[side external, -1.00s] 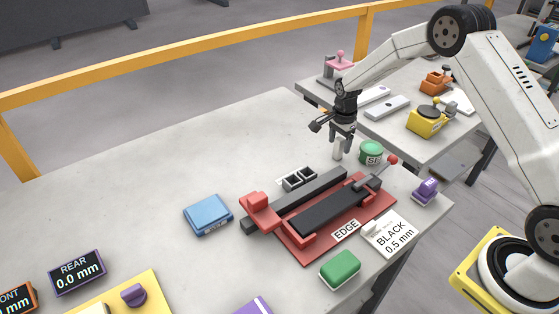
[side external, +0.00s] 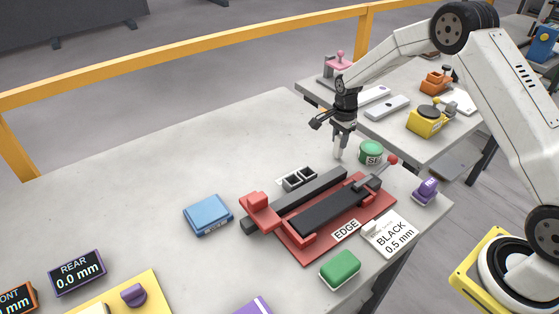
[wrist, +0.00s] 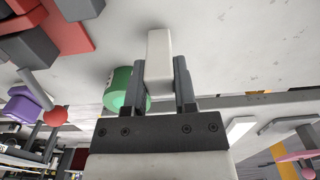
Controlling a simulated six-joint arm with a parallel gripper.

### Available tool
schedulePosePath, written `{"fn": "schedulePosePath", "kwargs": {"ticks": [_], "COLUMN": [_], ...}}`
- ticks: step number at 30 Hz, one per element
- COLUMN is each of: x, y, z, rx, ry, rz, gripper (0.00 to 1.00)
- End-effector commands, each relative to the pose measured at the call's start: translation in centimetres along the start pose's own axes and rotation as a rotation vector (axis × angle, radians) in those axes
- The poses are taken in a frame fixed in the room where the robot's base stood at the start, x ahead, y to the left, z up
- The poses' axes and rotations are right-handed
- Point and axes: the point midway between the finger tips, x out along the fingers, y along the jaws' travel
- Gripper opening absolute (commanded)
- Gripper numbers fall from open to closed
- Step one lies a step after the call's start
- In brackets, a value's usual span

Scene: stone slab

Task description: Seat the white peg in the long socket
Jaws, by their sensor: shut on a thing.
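My gripper (side external: 341,139) is shut on the white peg (side external: 338,151) and holds it pointing down near the back right of the slab, left of the green tin. In the wrist view the peg (wrist: 159,45) sticks out from between the two fingers of my gripper (wrist: 162,82). A small dark block with two openings side by side, likely the sockets (side external: 298,179), lies to the lower left of the peg, behind the red and black fixture. I cannot tell which opening is the long one. The peg is apart from this block.
A red and black clamp fixture (side external: 290,243) with a red-knobbed lever lies in front of the sockets. A green tin (side external: 371,152) stands close to the peg. A blue box (side external: 208,214), green block (side external: 340,268) and purple item (side external: 425,190) stand around. The back left slab is clear.

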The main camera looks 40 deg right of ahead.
Motion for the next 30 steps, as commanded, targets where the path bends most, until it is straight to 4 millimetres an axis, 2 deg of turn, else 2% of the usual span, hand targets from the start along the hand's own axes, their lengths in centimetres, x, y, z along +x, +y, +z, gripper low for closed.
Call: {"fn": "schedulePosePath", "kwargs": {"ticks": [6,11,22,30], "x": [-2.5,-3.9,-8.4,-10.1], "y": [0.0,1.3,5.1,9.2], "z": [0.0,0.2,0.9,1.6], "rx": [0.0,0.0,0.0,0.001], "ry": [0.0,0.0,0.0,0.0], "rz": [-0.002,-0.001,-0.001,0.001], "gripper": [0.0,0.0,0.0,0.0]}}
